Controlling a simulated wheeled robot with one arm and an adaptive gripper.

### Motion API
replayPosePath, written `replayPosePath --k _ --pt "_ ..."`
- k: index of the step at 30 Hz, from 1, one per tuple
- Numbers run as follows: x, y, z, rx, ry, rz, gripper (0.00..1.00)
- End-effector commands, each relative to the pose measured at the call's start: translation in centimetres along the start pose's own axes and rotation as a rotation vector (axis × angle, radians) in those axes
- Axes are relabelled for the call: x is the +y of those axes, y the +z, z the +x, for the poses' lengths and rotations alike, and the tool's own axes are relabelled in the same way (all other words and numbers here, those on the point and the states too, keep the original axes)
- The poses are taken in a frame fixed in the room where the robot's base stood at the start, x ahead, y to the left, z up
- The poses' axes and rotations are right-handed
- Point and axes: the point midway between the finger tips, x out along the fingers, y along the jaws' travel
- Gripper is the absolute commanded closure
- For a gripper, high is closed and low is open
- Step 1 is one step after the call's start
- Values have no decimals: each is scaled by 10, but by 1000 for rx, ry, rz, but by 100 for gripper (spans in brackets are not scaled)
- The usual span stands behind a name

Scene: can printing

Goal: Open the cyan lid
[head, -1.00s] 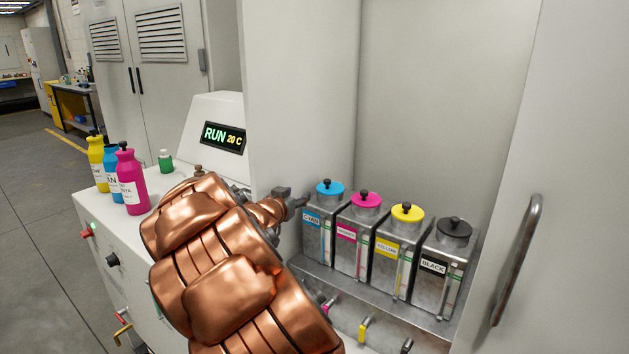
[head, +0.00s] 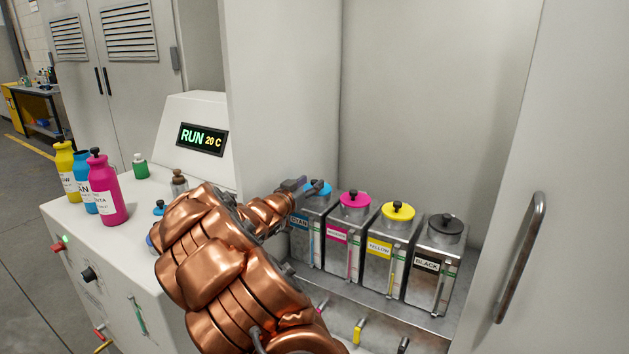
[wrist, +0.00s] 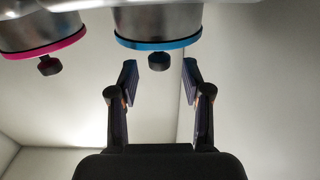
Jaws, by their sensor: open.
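The cyan lid (head: 318,188) with its dark knob sits on the metal tank labelled CYAN (head: 304,240), leftmost in the row. My gripper (head: 309,188) is at that lid in the head view and partly covers it. In the wrist view the cyan lid (wrist: 158,45) hangs at the top centre of the picture, and its black knob (wrist: 158,61) lies between the lines of my two spread fingers (wrist: 159,75). The jaws are open and hold nothing. Whether a finger touches the knob cannot be told.
Tanks with magenta (head: 355,200), yellow (head: 398,211) and black (head: 447,223) lids stand close to the right. A cabinet wall (head: 283,100) rises just left of the cyan tank. Yellow, cyan and magenta bottles (head: 104,190) stand on the white counter at left.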

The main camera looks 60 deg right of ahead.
Motion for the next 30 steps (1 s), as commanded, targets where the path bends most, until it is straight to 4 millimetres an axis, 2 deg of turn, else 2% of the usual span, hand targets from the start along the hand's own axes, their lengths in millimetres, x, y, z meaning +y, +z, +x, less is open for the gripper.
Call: replayPosePath --k 9,21,23,30 --pt "1 1 25 -2 2 1 51" --pt "1 1 28 -2 1 0 51" --pt "1 1 28 -2 1 0 55" --pt "1 1 28 -2 1 0 80"
